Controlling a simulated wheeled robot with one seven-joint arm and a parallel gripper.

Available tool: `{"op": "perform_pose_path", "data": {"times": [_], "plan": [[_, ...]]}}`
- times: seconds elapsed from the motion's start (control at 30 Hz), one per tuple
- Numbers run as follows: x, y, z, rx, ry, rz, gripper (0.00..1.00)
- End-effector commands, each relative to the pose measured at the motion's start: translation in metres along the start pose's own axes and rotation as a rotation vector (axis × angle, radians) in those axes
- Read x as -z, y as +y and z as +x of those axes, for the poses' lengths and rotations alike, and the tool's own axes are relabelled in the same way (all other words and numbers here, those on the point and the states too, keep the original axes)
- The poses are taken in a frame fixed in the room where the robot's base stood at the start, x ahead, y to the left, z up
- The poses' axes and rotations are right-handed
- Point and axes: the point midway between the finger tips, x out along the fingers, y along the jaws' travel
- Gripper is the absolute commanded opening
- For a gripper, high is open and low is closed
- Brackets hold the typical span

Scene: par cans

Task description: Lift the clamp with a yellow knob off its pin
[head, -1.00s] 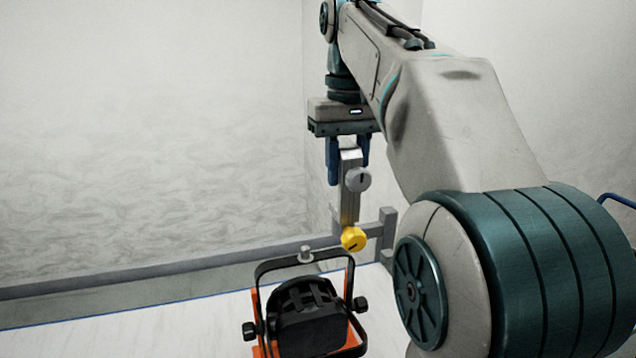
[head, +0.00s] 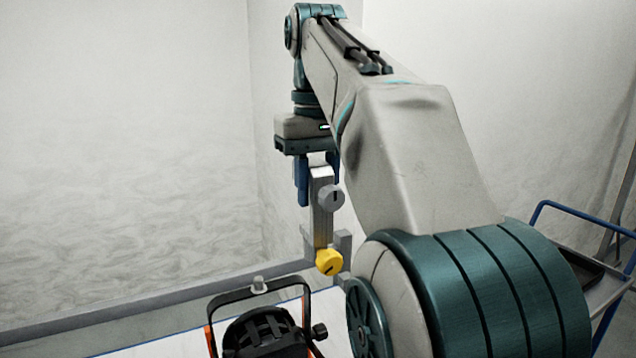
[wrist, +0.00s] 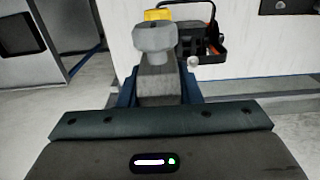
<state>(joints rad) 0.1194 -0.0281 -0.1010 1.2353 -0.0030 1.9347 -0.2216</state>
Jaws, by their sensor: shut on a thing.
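The clamp (head: 319,222) is a silver upright bar with a grey knob (head: 331,197) near its top and a yellow knob (head: 328,262) at its lower end. My gripper (head: 318,182) points down and is shut on the clamp's upper part, its blue fingers on either side. The lamp (head: 262,335) with a black yoke stands below and left.
A grey rail (head: 150,302) runs along the back edge of the white surface (head: 180,338), with an upright post close behind the clamp. A blue-framed cart (head: 570,208) stands at the right. The air left of the clamp is clear.

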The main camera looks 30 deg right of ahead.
Motion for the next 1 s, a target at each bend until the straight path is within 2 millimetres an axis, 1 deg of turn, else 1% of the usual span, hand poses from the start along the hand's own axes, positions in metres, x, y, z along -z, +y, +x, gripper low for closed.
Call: {"op": "perform_pose_path", "data": {"times": [0.1, 1.0], "plan": [[0.000, 0.000, 0.007, 0.000, 0.000, 0.000, 0.00], [0.000, 0.000, 0.042, 0.000, 0.001, 0.000, 0.00]]}}
